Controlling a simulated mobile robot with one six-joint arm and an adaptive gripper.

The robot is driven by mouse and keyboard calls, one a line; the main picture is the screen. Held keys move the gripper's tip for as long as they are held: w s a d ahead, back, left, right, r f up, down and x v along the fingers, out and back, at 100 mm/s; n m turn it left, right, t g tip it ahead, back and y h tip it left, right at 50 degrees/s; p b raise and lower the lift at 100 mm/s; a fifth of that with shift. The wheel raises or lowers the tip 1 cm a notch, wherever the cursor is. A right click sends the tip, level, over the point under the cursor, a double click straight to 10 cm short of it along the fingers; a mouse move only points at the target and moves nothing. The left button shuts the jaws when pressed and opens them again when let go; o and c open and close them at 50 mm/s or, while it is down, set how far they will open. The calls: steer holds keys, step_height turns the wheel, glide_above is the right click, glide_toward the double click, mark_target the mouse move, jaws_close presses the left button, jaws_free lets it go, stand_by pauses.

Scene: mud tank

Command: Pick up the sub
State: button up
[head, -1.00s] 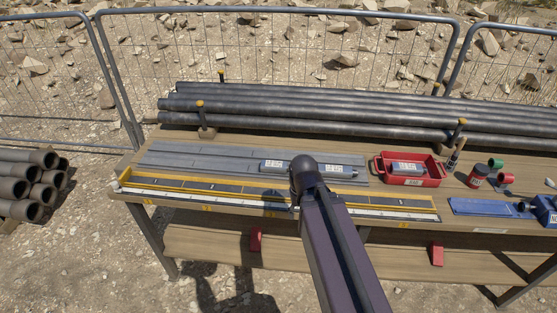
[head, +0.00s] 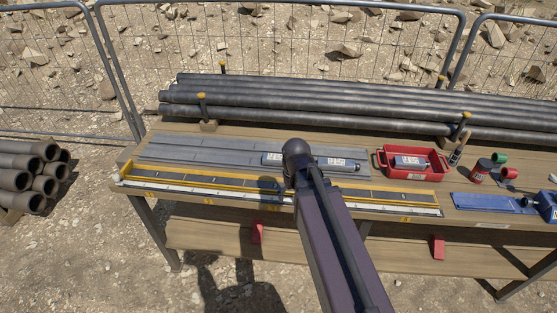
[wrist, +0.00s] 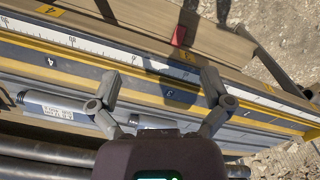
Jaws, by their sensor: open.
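A grey cylindrical tool with white labels, which looks like the sub (head: 345,165), lies on the grey slatted mat (head: 200,150) on the bench. My arm hides its middle in the head view, so I cannot tell if it is one piece or two. In the wrist view a labelled grey cylinder (wrist: 50,110) lies left of my gripper (wrist: 160,84), and another label shows behind the gripper's base. My gripper is open and empty, its fingers spread above the yellow-edged measuring rail (wrist: 75,62). A similar labelled cylinder (head: 408,161) sits in the red tray (head: 442,170).
Long dark pipes (head: 300,100) lie along the bench's back, held by yellow-capped posts (head: 203,105). A blue plate (head: 485,203), a red can (head: 480,170) and a green ring (head: 499,158) are at the right. Stacked pipes (head: 30,178) lie on the ground at left.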

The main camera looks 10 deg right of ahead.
mark_target(277, 158)
steer(key=w+r+n+p, duration=0.2)
steer(key=w+n, duration=0.4)
steer(key=w, duration=0.6)
steer(key=w+a+r+n+t+p, duration=0.1)
steer(key=w+r+n+p, duration=0.2)
steer(key=w+n, duration=0.4)
steer(key=w, duration=0.6)
steer(key=shift+w+r, duration=0.15)
steer(key=shift+w, duration=0.15)
steer(key=f+b, duration=0.8)
steer(key=shift+w+d+f, duration=0.15)
steer(key=shift+w+f, duration=0.1)
steer(key=shift+w, duration=0.05)
steer(key=shift+b, duration=0.3)
steer(key=shift+f, duration=0.2)
steer(key=shift+w+d+f+b, duration=0.1)
steer(key=shift+d+f+b, duration=0.05)
steer(key=shift+f+b, duration=1.15)
steer(key=shift+w+d+f+b, duration=0.1)
steer(key=shift+f+b, duration=1.05)
steer(key=shift+b, duration=0.15)
steer(key=shift+s, duration=0.1)
steer(key=c, duration=1.2)
